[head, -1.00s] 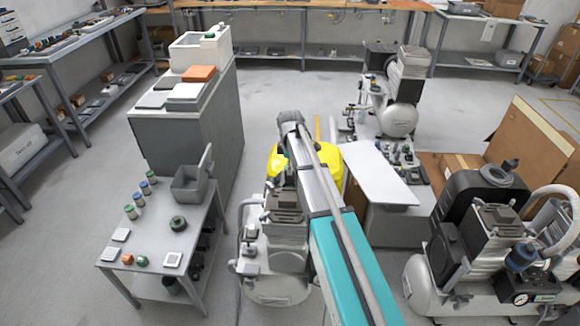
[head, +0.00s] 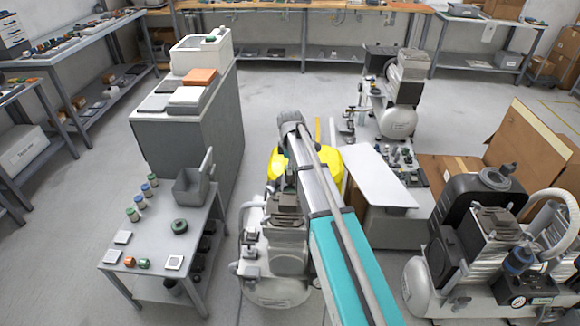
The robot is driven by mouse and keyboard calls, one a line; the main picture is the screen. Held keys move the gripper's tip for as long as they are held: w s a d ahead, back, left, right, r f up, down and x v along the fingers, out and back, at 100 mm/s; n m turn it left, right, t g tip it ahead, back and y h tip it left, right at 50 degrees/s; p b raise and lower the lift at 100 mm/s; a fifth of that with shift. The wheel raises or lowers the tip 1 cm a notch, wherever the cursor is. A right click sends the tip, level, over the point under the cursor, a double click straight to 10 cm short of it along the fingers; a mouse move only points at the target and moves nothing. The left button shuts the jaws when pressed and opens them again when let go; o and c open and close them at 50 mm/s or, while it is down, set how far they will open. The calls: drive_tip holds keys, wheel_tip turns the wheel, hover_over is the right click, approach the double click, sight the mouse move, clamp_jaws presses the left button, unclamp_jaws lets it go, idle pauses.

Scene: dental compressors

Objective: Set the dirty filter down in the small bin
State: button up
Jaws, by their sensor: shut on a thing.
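A small grey bin (head: 190,188) with a raised flap stands at the back right of the small grey table (head: 160,235) at left. I take it for the small bin; the view does not show its floor. My arm reaches up from the bottom right and ends at a dark grey joint in the middle. My gripper is not visible; the arm hides whatever lies beyond or beneath that joint. I cannot make out the dirty filter anywhere.
A tall grey cabinet (head: 205,125) stands behind the table. Floor shows between table and compressor.

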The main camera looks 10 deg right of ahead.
wheel_tip(320, 180, up, 8)
drive_tip(key=p, duration=0.8)
drive_tip(key=shift+d, duration=0.1)
idle(0.3)
